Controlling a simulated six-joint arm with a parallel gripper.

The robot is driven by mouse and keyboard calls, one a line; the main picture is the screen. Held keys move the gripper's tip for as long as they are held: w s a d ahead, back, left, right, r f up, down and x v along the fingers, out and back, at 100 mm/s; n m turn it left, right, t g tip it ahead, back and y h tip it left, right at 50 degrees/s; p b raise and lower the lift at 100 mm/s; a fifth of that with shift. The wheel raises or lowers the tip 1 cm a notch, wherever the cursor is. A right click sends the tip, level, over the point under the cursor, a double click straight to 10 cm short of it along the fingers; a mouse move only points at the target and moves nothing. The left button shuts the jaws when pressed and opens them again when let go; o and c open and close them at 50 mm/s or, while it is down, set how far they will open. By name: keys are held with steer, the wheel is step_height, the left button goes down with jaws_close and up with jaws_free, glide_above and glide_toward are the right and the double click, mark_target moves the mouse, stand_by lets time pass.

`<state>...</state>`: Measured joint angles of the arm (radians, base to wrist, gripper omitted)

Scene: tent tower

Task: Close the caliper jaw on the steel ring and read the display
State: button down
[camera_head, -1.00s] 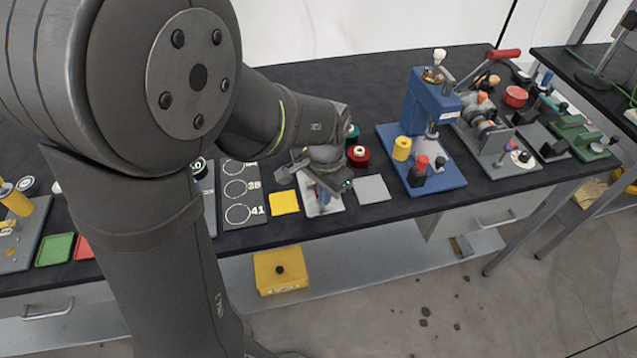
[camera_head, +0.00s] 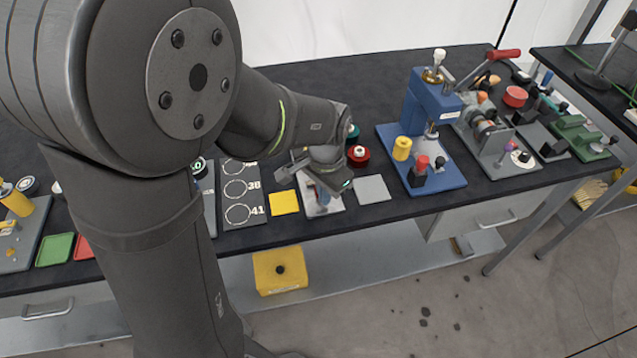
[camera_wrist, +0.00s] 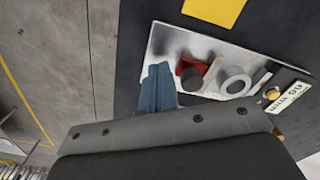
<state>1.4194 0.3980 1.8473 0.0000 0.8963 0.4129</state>
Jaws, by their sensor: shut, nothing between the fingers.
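In the head view my gripper (camera_head: 318,195) is over the plate, and my wrist hides the ring and display.
A yellow square (camera_head: 284,202) lies left of the plate and a grey square (camera_head: 373,188) right of it. A blue press (camera_head: 428,105) stands farther right. A brass knob (camera_wrist: 271,94) sits between ring and display.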

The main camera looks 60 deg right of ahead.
steer(key=shift+f, duration=0.15)
steer(key=shift+f, duration=0.35)
steer(key=shift+f, duration=0.1)
steer(key=shift+w+d, duration=1.2)
stand_by(1.5)
steer(key=c, duration=2.2)
jaws_free()
steer(key=c, duration=1.4)
jaws_free()
steer(key=shift+c, duration=0.2)
steer(key=shift+w+d, duration=0.1)
steer(key=shift+w, duration=0.05)
steer(key=shift+c, duration=0.3)
steer(key=shift+o, duration=0.3)
